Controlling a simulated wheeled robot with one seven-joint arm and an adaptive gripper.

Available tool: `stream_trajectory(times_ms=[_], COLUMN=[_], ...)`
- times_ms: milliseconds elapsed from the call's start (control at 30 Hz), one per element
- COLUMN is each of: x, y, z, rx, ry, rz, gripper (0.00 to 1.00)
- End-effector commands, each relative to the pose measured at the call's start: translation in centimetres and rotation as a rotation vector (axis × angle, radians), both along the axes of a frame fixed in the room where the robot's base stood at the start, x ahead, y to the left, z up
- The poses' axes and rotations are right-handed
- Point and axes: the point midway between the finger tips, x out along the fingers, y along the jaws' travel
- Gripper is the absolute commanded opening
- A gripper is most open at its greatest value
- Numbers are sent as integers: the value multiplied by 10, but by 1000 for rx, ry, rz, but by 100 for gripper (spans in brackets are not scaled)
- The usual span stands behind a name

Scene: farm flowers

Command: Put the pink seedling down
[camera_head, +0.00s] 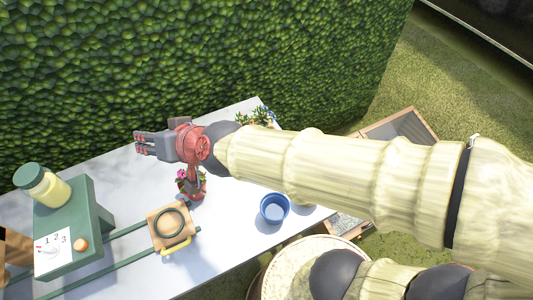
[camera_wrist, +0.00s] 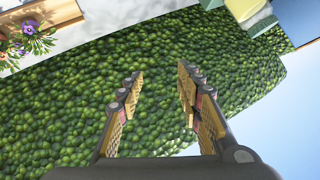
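The pink seedling (camera_head: 182,176) is a small plant with pink blossoms and green leaves beside a dark red pot-like base. It appears on the white table, just below my wrist in the head view. My gripper (camera_head: 140,143) is above and to the left of it, pointing left toward the hedge. In the wrist view my gripper (camera_wrist: 160,82) has its two fingers apart, with only hedge showing between them. The pink seedling does not show in the wrist view.
The white table (camera_head: 235,262) holds a blue pot (camera_head: 274,208), a wooden box with a dark ring (camera_head: 171,229) on green rails, and a green stand (camera_head: 75,262) with a yellow jar (camera_head: 45,187). A hedge (camera_head: 180,60) borders the back.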

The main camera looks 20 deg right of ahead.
Motion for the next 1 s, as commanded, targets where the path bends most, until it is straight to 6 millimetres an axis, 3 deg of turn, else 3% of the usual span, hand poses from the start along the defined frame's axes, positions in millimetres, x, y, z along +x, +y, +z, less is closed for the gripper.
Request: stream_trajectory(times_ms=[33,167,400,500,600,700,1000], x=[-6,-32,-96,-121,-138,-147,-147], y=[-21,-71,-182,-217,-239,-249,-250], z=[5,3,-15,-20,-23,-25,-25], rx=[-26,-131,-365,-437,-482,-502,-505], ry=[10,71,247,314,360,383,386], rz=[9,34,-40,-90,-125,-142,-142], gripper=[36,36,36,36,36,36,36])
